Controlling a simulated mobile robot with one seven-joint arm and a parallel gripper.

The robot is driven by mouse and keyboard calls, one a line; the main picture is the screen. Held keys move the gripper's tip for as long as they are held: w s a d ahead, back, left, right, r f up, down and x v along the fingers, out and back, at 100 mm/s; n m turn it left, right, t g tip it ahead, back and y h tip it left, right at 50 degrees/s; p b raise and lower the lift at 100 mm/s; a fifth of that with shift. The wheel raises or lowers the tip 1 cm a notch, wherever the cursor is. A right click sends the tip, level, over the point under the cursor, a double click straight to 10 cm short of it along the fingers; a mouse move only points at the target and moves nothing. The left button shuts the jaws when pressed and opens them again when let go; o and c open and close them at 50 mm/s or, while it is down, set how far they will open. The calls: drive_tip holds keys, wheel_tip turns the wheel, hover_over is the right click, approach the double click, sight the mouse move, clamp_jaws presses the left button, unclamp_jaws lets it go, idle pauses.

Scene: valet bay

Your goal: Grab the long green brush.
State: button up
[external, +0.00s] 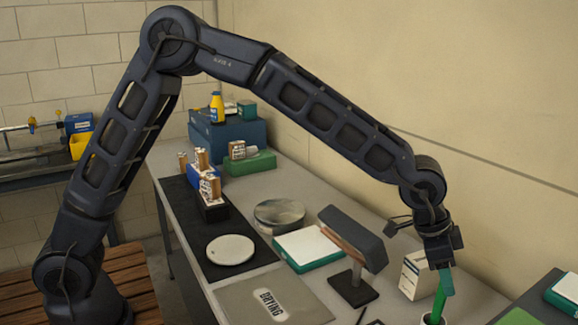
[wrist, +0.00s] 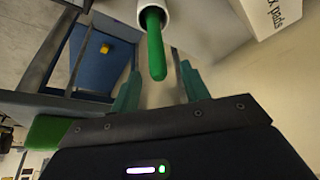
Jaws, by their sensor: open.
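The long green brush (external: 438,306) stands upright, with its lower end in a white holder (external: 428,320) near the front right of the bench. In the wrist view its green handle (wrist: 154,45) points out of the white round holder (wrist: 152,8) towards me. My gripper (external: 445,284) is open, pointing down over the brush. In the wrist view its two teal fingers (wrist: 161,80) are on either side of the handle end, with gaps visible on both sides. The brush's lower end is hidden in the holder.
A white box (external: 413,278) stands close beside the brush; its lettered side (wrist: 280,16) shows in the wrist view. A dark stand (external: 352,288) is to the left. The wall is close behind. A dark green surface (external: 530,305) lies at the right.

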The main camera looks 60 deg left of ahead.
sight(438, 319)
drive_tip(key=x, duration=0.4)
drive_tip(key=shift+s+a, duration=0.1)
drive_tip(key=shift+s, duration=0.1)
clamp_jaws()
drive_tip(key=shift+r, duration=0.1)
